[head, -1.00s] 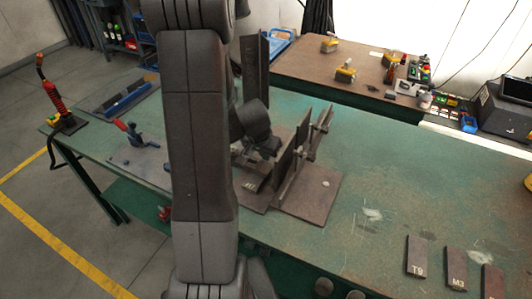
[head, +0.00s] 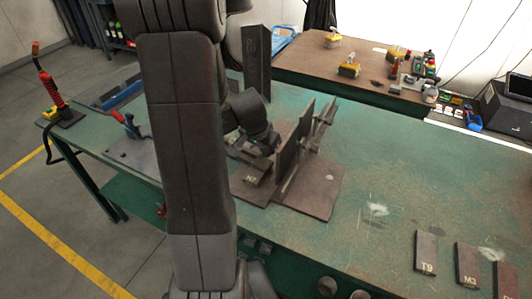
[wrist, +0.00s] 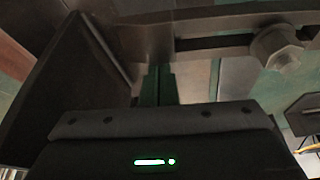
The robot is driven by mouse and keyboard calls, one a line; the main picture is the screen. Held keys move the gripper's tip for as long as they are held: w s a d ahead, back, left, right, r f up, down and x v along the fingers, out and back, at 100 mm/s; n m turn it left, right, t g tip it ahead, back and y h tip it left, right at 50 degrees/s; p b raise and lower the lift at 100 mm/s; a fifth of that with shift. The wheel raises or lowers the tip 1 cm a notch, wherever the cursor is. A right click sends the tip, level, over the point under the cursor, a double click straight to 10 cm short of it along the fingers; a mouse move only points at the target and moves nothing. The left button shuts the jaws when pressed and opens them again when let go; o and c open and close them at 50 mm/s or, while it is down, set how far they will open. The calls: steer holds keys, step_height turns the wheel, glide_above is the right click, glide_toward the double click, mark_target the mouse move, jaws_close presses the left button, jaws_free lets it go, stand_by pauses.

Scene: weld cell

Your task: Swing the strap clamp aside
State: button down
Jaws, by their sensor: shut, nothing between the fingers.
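A slotted metal bar with a hex nut (wrist: 277,45), which looks like the strap clamp (wrist: 215,22), crosses the top of the wrist view. In the head view, a fixture of upright plates (head: 291,152) stands on a brown base plate (head: 318,193); the clamp cannot be made out clearly there. My gripper (wrist: 158,84) is shut and empty, just below the bar in the wrist view; whether it touches the bar cannot be told. In the head view, my arm hides much of the gripper and the fixture's left side.
Marked plates, including T9 (head: 426,252) and M3 (head: 467,265), lie at the right of the green bench (head: 385,165). A red-handled toggle clamp (head: 130,124) stands at left. A tall dark angle piece (head: 256,60) rises behind the fixture. The bench right of the fixture is mostly clear.

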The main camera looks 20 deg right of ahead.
mark_target(262, 160)
steer(key=f+m+b, duration=0.1)
steer(key=b, duration=0.1)
steer(key=shift+s+a+b, duration=0.35)
steer(key=shift+a, duration=0.05)
steer(key=m+b, duration=0.1)
steer(key=s+a+m+g+b, duration=0.1)
steer(key=b, duration=0.1)
steer(key=shift+a+r, duration=0.15)
steer(key=shift+a, duration=0.15)
steer(key=a+m+b, duration=0.1)
steer(key=m+b, duration=0.1)
steer(key=s+a+m+g+b, duration=0.1)
steer(key=a, duration=0.1)
steer(key=shift+s+r+m+h+b, duration=0.1)
steer(key=shift+s+m+h+b, duration=0.1)
steer(key=shift+m+h+b, duration=0.15)
steer(key=a+m, duration=0.1)
steer(key=a+m+g+b, duration=0.1)
steer(key=shift+s+a+r+m, duration=0.15)
steer(key=shift+a+m, duration=0.05)
steer(key=shift+m, duration=0.15)
steer(key=shift+a+m+g, duration=0.4)
steer(key=shift+a+m, duration=0.55)
steer(key=shift+m, duration=0.15)
steer(key=shift+a, duration=0.25)
steer(key=shift+w+a, duration=0.25)
steer(key=shift+a, duration=0.25)
